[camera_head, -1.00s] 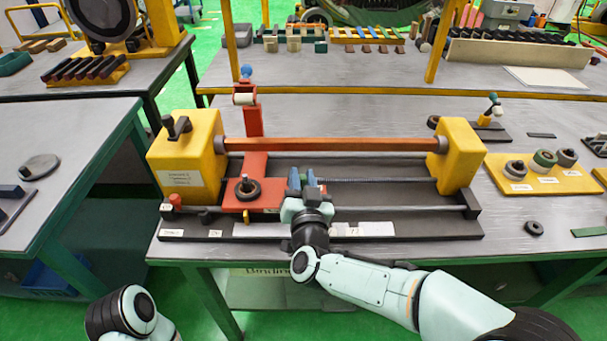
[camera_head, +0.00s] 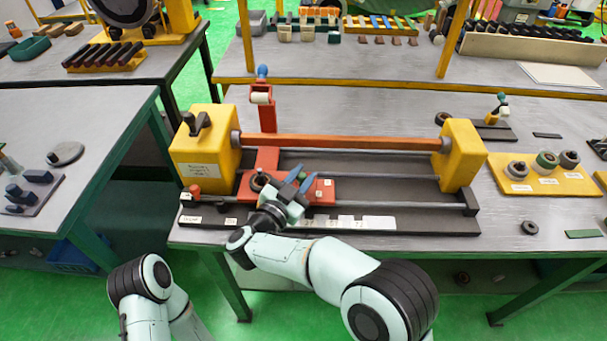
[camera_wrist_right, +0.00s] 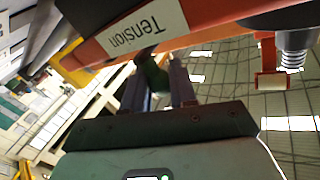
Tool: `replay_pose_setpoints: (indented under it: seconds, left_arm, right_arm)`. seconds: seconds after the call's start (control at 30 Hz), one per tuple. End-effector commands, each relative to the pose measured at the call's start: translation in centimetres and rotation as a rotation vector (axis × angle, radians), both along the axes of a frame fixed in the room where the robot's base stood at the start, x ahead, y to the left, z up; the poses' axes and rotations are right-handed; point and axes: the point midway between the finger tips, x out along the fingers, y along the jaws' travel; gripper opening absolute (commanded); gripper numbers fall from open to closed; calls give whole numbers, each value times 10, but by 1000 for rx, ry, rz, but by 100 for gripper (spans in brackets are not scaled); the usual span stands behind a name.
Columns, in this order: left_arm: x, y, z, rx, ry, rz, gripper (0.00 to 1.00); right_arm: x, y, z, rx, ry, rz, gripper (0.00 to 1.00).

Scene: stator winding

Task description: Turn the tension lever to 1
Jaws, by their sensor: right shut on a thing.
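The winding machine's red carriage (camera_head: 267,160) sits at the left of the rails. A white label reading "Tension" (camera_wrist_right: 143,27) is on the red part in the right wrist view. My right gripper (camera_head: 303,180) is over the carriage's front plate, right of a black round knob (camera_head: 260,181). It also shows in the right wrist view (camera_wrist_right: 168,85), its fingers shut around a dark green piece, the tension lever (camera_wrist_right: 152,77), just below the label. The fingers hide most of the lever. My left gripper is out of view; only my left arm shows at lower left.
Yellow end blocks (camera_head: 202,152) stand at both ends of the machine, joined by an orange bar (camera_head: 340,142) above the rails. A red upright (camera_head: 266,115) rises behind the carriage. A yellow plate with rings (camera_head: 545,178) lies to the right.

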Motion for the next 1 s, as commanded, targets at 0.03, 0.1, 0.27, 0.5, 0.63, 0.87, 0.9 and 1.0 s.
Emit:
replay_pose_setpoints:
  seconds: [0.03, 0.1, 0.27, 0.5, 0.63, 0.87, 0.9, 1.0]
  left_arm:
    - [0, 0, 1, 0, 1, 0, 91]
    - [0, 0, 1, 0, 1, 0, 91]
    - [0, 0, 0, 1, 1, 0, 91]
    - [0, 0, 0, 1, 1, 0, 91]
    - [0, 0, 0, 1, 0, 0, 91]
    - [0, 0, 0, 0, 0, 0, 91]
    - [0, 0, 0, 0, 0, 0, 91]
    - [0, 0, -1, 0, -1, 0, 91]
  right_arm:
    - [0, 1, 1, 2, -3, -3, 0]
    - [0, 1, 1, 1, -2, -6, 0]
    - [0, 1, 1, 2, -3, -7, 0]
    - [0, 1, 1, 2, -3, -6, 48]
    - [0, 1, 1, 1, -2, -7, 48]
    - [-3, 3, 0, 0, -2, -6, 48]
    - [-6, 5, 1, 1, -1, -5, 48]
    - [-18, 12, 1, 1, -2, -3, 48]
